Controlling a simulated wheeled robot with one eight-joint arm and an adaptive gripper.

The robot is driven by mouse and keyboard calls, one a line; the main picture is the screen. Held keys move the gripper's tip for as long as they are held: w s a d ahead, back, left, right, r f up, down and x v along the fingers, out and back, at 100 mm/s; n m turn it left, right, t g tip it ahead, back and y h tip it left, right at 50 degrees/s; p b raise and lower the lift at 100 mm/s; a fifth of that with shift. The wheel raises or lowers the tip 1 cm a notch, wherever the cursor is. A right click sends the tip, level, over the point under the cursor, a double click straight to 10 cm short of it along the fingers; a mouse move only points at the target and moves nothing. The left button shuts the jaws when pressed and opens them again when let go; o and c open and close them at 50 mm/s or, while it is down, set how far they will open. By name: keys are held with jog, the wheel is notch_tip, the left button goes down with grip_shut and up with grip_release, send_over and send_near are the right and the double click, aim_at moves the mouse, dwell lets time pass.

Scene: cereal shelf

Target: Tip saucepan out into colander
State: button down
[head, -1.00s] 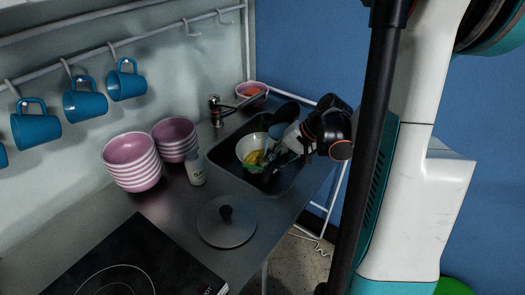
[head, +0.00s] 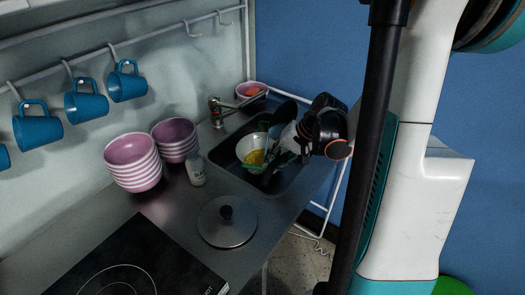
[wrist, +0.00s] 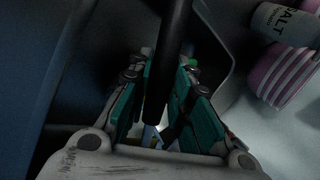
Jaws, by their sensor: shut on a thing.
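In the head view a pale bowl-shaped vessel, seemingly the colander (head: 249,143), stands in the sink with something yellow inside. My gripper (head: 279,150) is over the right part of the sink, close to the colander. In the wrist view my gripper (wrist: 156,100) is shut on a black handle (wrist: 170,55), seemingly the saucepan's, between its green pads.
The sink (head: 228,161) is set in a dark counter. A salt shaker (head: 195,169), a round lid (head: 226,221) and stacked striped bowls (head: 133,162) stand left of it. A tap (head: 215,111) and a pink bowl (head: 252,90) are at the back.

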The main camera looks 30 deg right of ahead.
jog(key=shift+g+h+p, duration=0.5)
jog(key=shift+h+p, duration=0.45)
jog(key=shift+h, duration=0.05)
dwell(1.7)
